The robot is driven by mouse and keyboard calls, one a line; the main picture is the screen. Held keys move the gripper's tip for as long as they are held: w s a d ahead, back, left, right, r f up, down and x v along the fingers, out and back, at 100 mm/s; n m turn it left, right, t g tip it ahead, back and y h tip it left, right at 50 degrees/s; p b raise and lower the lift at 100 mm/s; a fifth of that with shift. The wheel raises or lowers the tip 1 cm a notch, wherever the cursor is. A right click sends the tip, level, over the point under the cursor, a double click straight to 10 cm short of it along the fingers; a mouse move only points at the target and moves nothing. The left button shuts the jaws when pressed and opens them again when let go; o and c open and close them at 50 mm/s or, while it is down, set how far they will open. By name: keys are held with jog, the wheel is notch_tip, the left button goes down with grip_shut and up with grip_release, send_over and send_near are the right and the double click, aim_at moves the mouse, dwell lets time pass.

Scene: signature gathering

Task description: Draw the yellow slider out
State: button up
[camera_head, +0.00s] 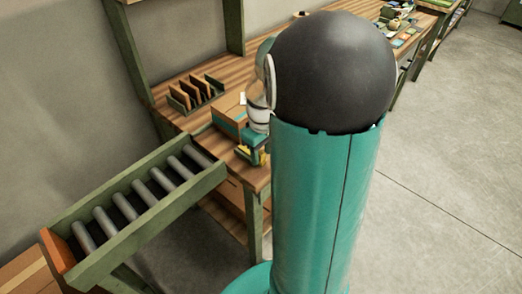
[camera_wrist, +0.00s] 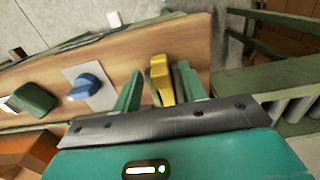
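The yellow slider (camera_wrist: 161,78) shows in the wrist view as an upright yellow piece near the table's edge. It stands between the two teal fingers of my gripper (camera_wrist: 160,88), with a visible gap on the left finger's side. In the head view a small patch of yellow (camera_head: 256,157) shows beside my teal gripper at the table's near corner; my arm hides much of this area.
A wooden table (camera_wrist: 135,55) carries a blue object (camera_wrist: 84,87) on a pale sheet and a dark green object (camera_wrist: 33,100). In the head view, a roller conveyor (camera_head: 130,218) stands left of the table, and a slotted wooden rack (camera_head: 195,92) stands at the back.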

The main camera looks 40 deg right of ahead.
notch_tip(320, 180, up, 14)
dwell(0.6)
jog(key=shift+f, duration=0.1)
jog(key=s+a+r+m+t, duration=0.1)
jog(key=s+a, duration=0.3)
jog(key=a, duration=0.6)
jog(key=s+a+r+t, duration=0.2)
jog(key=s+a+t, duration=0.2)
jog(key=a, duration=0.7)
jog(key=shift+s+a+m+t, duration=0.2)
jog(key=shift+s+m+t, duration=0.15)
jog(key=shift+s, duration=0.45)
